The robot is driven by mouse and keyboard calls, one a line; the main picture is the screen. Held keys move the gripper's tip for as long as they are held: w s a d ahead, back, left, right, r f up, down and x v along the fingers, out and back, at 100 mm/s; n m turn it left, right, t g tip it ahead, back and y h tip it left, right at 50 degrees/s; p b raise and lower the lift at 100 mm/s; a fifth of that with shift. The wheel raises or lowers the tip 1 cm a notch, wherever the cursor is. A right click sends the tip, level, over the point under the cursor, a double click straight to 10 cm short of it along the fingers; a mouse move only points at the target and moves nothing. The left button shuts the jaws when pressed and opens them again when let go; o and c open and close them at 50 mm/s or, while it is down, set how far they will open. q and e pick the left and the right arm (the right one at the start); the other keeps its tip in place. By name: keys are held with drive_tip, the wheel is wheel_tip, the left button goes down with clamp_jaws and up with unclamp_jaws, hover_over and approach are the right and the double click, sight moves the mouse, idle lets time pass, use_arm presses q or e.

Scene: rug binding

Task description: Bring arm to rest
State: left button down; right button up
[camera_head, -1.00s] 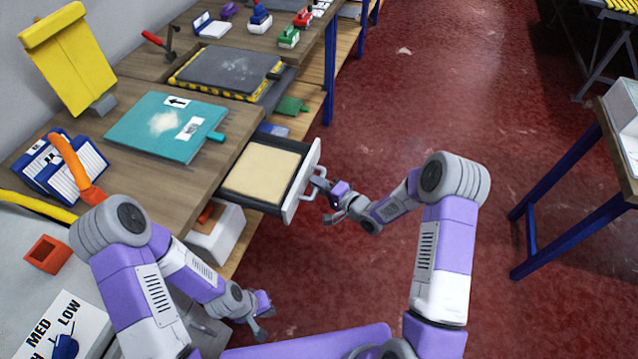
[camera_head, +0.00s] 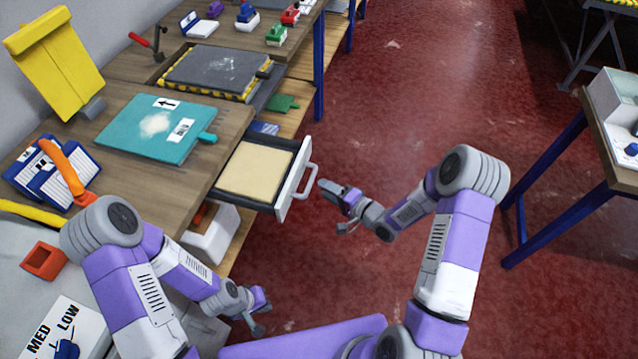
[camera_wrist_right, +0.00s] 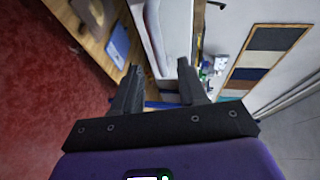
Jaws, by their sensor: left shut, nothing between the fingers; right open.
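My right gripper (camera_head: 334,208) is open and empty in the head view. It hangs over the red floor, just right of the handle of the open drawer (camera_head: 294,182) and apart from it. In the right wrist view its two dark fingers (camera_wrist_right: 158,88) stand apart with nothing between them. My left gripper (camera_head: 262,312) is shut and empty, low in the head view below the bench edge.
The drawer stands pulled out with a flat beige piece (camera_head: 255,170) inside. A blue-legged table (camera_head: 545,215) stands at right. The floor between is clear.

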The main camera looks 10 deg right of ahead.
drive_tip(key=shift+s+d, duration=0.15)
drive_tip(key=shift+s, duration=0.1)
idle(0.3)
drive_tip(key=s+a+f+n+g+h, duration=0.2)
drive_tip(key=s+f+g, duration=0.4)
drive_tip(key=s, duration=0.6)
drive_tip(key=s+a+f+n+g+h, duration=0.3)
drive_tip(key=s+f+g, duration=0.3)
drive_tip(key=s+f, duration=0.3)
drive_tip(key=s+n, duration=0.1)
drive_tip(key=s, duration=0.2)
drive_tip(key=shift+n+h, duration=0.3)
drive_tip(key=shift+n, duration=0.1)
drive_tip(key=shift+w+a, duration=0.1)
drive_tip(key=shift+a, duration=0.05)
